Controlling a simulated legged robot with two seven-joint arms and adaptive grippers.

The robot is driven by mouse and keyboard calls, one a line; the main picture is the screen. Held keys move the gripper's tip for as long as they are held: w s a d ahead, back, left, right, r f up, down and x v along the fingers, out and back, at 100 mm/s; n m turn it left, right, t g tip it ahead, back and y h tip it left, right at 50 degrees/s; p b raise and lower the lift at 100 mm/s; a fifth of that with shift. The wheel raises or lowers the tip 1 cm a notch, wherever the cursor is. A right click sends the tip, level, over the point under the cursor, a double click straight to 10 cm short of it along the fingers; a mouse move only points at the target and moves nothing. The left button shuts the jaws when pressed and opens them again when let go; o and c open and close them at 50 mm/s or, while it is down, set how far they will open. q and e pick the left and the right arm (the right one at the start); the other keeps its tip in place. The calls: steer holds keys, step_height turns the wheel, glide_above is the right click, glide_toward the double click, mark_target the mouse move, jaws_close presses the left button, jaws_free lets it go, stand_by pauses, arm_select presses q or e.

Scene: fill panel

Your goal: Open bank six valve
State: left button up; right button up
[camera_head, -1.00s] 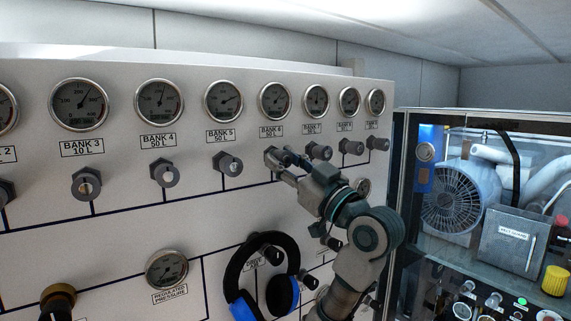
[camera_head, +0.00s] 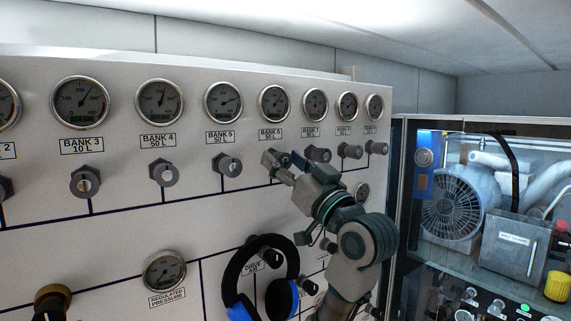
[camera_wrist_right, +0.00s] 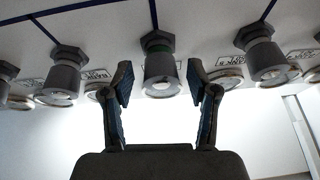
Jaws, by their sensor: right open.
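The bank six label (camera_head: 270,134) is on the white panel below its round gauge (camera_head: 274,103). The valve below that label is mostly hidden behind my right gripper (camera_head: 285,162) in the head view. In the right wrist view, a grey valve knob (camera_wrist_right: 160,72) with a dark hex base and green ring stands between the two fingers of my right gripper (camera_wrist_right: 160,85). The fingers are open, one on each side, with gaps between them and the knob. The labels there are inverted and too small to read surely. My left gripper is not in view.
The bank five valve (camera_head: 228,165) is to the left and the bank seven valve (camera_head: 318,154) is close on the right. Blue and black headphones (camera_head: 236,275) hang on the panel below. A glass-fronted machine cabinet (camera_head: 480,200) stands at the right.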

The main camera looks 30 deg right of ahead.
steer(key=v, duration=1.2)
steer(key=shift+f, duration=0.1)
